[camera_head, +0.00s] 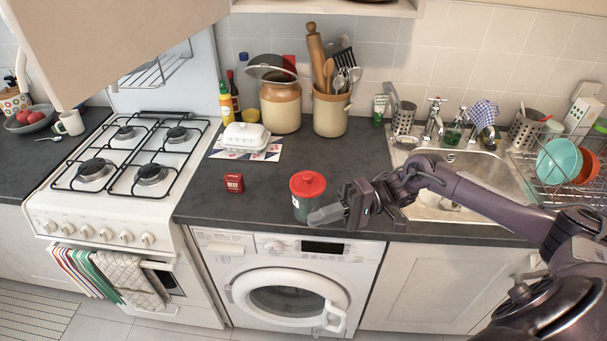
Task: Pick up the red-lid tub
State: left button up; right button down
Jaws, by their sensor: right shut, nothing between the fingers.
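The red-lid tub (307,190) stands upright on the dark counter, near the front edge above the washing machine. Its lid is red and its body is dark grey-green. My right gripper (318,217) comes in from the right, with its fingers at the tub's lower right side. The fingers are shut with nothing between them and overlap the tub's lower edge in the picture. I cannot tell whether they touch it. My left gripper is not in view.
A small red box (234,183) lies left of the tub. A white butter dish (245,136), a brown crock (281,105) and a utensil jar (331,112) stand behind. The gas hob (130,160) is left, the sink (455,180) right. Counter behind the tub is clear.

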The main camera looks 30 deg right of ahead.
aim_at(302, 207)
jog(key=i+l, duration=0.8)
